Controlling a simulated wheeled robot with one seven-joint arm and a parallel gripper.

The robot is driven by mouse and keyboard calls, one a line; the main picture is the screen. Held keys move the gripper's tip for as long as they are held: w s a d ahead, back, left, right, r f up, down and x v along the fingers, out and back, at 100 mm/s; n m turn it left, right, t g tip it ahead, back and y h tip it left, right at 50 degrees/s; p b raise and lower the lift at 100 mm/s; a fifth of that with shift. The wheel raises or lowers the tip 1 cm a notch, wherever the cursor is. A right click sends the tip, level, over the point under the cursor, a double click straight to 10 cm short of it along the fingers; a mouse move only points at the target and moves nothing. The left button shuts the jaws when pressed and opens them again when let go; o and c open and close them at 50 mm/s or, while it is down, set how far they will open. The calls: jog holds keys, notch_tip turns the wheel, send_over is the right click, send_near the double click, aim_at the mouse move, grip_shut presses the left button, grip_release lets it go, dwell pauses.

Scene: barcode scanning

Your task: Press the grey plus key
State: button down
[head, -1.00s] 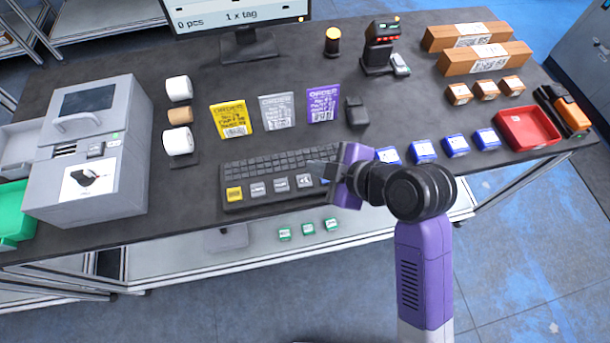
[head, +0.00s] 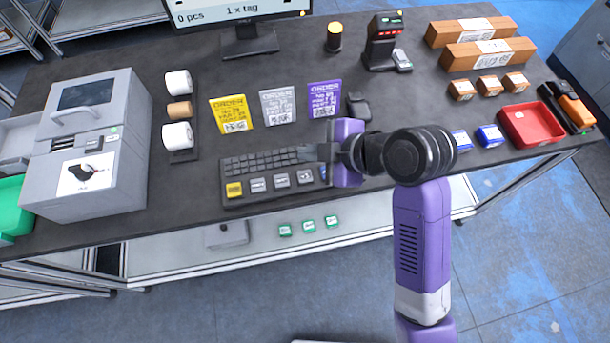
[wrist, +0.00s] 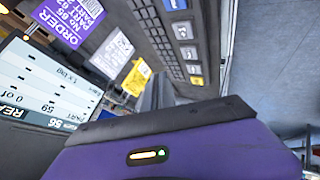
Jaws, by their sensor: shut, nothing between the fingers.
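The keyboard (head: 264,162) lies on the dark table with a row of large keys along its front edge: a yellow key (head: 234,190), three grey keys, the left (head: 258,185), middle (head: 281,180) and right (head: 304,177), and a blue key partly hidden by my gripper. The grey keys' symbols are too small to read, so I cannot tell which is plus. The row also shows in the wrist view, with a grey key (wrist: 188,53) in its middle. My gripper (head: 312,153) is shut and empty, over the keyboard's right end. I cannot tell its height above the keys.
A purple order card (head: 323,98) and a dark mouse-like device (head: 357,106) lie behind my gripper. Blue boxes (head: 488,135) and a red tray (head: 530,124) are to the right. A grey printer (head: 95,150) stands at the left.

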aim_at(309, 178)
jog(key=shift+f+b, duration=2.45)
jog(key=shift+f, duration=1.1)
jog(key=shift+f, duration=0.1)
jog(key=shift+f, duration=0.3)
jog(key=shift+f+b, duration=0.5)
jog(key=shift+b, duration=0.05)
jog(key=shift+r, duration=0.1)
jog(key=shift+r+p, duration=0.75)
jog(key=shift+r, duration=0.05)
jog(key=shift+r, duration=0.1)
notch_tip(309, 178, up, 5)
jog(key=p, duration=0.4)
